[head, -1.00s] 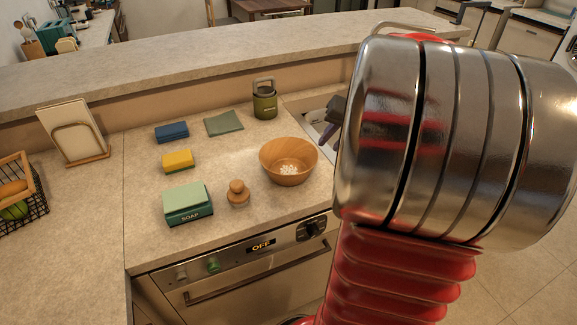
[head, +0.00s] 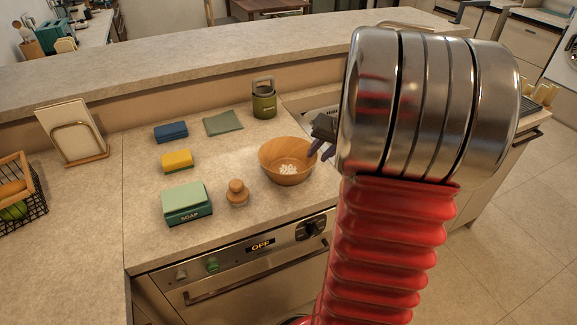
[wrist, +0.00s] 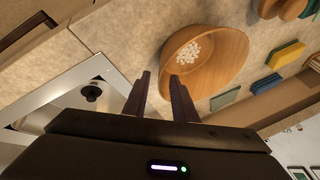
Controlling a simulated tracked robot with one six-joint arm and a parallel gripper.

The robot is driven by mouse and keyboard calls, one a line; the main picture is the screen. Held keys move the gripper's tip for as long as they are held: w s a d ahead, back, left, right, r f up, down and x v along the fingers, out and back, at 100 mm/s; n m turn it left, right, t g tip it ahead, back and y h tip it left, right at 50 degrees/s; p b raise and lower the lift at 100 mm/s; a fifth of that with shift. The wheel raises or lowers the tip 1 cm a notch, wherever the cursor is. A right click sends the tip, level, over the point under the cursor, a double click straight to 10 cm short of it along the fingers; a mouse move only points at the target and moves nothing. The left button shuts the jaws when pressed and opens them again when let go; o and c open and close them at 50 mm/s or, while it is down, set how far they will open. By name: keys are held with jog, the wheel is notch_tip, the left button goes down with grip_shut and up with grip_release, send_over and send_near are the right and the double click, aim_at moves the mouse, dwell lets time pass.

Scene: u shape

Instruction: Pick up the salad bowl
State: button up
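The salad bowl (head: 278,168) is a wooden, orange-brown bowl with small white pieces inside, standing upright on the counter. In the wrist view the bowl (wrist: 228,62) lies just beyond my fingers. My gripper (head: 320,153) is at the right rim of the bowl in the head view, partly hidden behind my arm. In the wrist view my gripper (wrist: 160,76) is open with nothing between its fingers. Its right finger overlaps the near rim of the bowl, and its left finger lies outside the bowl. I cannot tell whether a finger touches it.
A wooden-topped brush (head: 237,194) and a soap box (head: 187,203) stand left of the bowl. A sink (wrist: 85,90) lies left of my gripper in the wrist view.

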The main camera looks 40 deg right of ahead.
aim_at(314, 156)
jog(key=x, duration=0.4)
jog(key=shift+w+a+f, duration=0.1)
jog(key=shift+f, duration=0.1)
jog(key=shift+c, duration=0.6)
grip_shut()
